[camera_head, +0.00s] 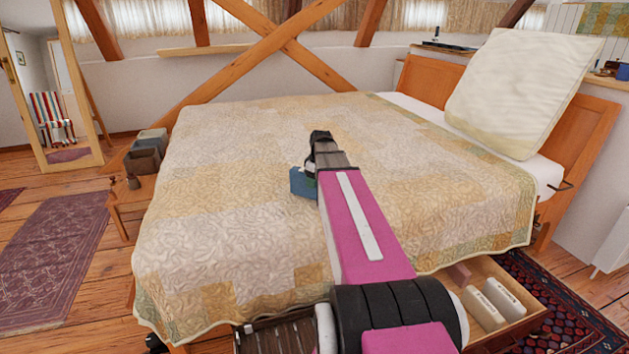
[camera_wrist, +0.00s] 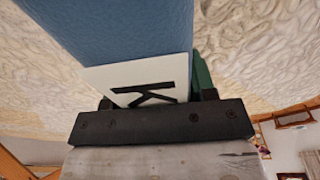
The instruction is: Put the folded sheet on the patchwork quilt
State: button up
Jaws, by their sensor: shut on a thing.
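The patchwork quilt (camera_head: 230,190), in pale yellow, cream and green patches, covers the bed. A blue block-like thing, which I take to be the folded sheet (camera_head: 302,184), is held at the end of my arm over the middle of the quilt. My gripper (camera_head: 312,170) is shut on it. In the wrist view the blue sheet (camera_wrist: 120,25) fills the upper middle, with the quilt (camera_wrist: 260,50) behind it. My arm hides part of the sheet in the head view. I cannot tell whether the sheet touches the quilt.
A large cream pillow (camera_head: 525,90) leans at the headboard. An open drawer (camera_head: 515,305) with white items sticks out under the bed's near side. A small wooden bench (camera_head: 130,195) with boxes stands left of the bed. The quilt around the sheet is clear.

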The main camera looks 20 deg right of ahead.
jog(key=shift+f, duration=0.35)
jog(key=o, duration=1.4)
jog(key=shift+c, duration=0.2)
jog(key=r, duration=0.7)
jog(key=s+d+r, duration=0.1)
jog(key=r, duration=0.2)
jog(key=shift+s+d+r, duration=0.1)
jog(key=shift+r, duration=0.25)
